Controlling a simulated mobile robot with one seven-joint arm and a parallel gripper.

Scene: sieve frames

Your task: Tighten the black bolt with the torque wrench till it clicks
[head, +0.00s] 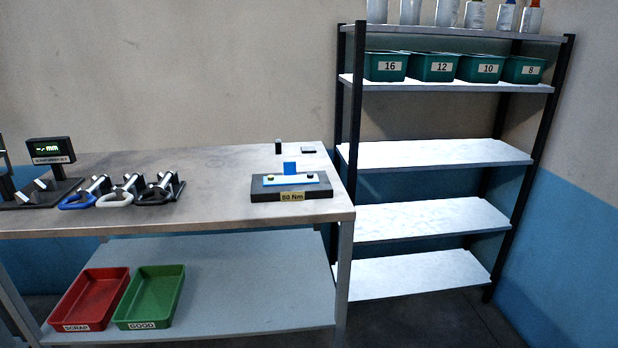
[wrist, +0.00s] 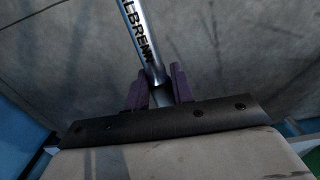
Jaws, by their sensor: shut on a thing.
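My gripper (wrist: 158,84) shows only in the wrist view, its purple fingers shut around a silver bar with dark lettering. The bar looks like the shaft of the torque wrench (wrist: 145,42); its ends are out of sight or hidden. Neither my gripper nor the wrench shows there.
A small black upright object (head: 278,146) is at the back. Red (head: 105,280) and green (head: 160,272) trays lie on the lower shelf. A rack (head: 435,154) stands right.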

